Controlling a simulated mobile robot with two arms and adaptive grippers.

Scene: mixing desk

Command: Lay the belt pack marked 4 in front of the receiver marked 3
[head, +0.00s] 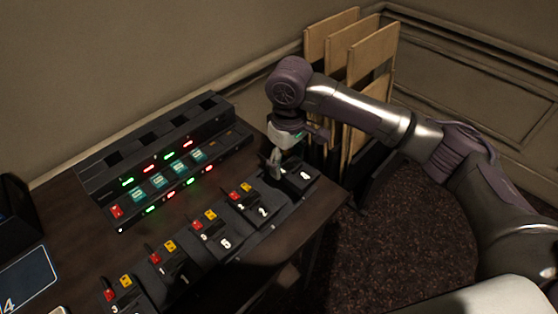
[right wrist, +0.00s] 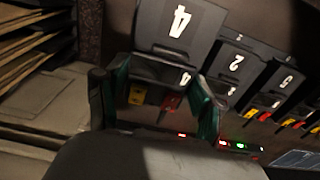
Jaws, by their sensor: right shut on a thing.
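The belt pack marked 4 (right wrist: 152,76) is dark, with a yellow and a red part, and sits between the green-padded fingers of my right gripper (right wrist: 160,92). The gripper is shut on it. In the head view my right gripper (head: 283,162) points down at the right end of the belt pack row and hides most of that pack. A larger white 4 shows on a dark plate (right wrist: 180,22) beside it. I cannot tell whether the pack is clear of its place. The receivers (head: 155,180) stand in a black rack with teal screens; I cannot read which is marked 3. My left gripper is out of view.
Other belt packs with red and yellow tops, such as the one marked 2 (head: 245,206), stand in a row along the front of the dark desk (head: 60,205). A bare strip lies between row and rack. Wooden panels (head: 352,60) stand behind my right arm.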

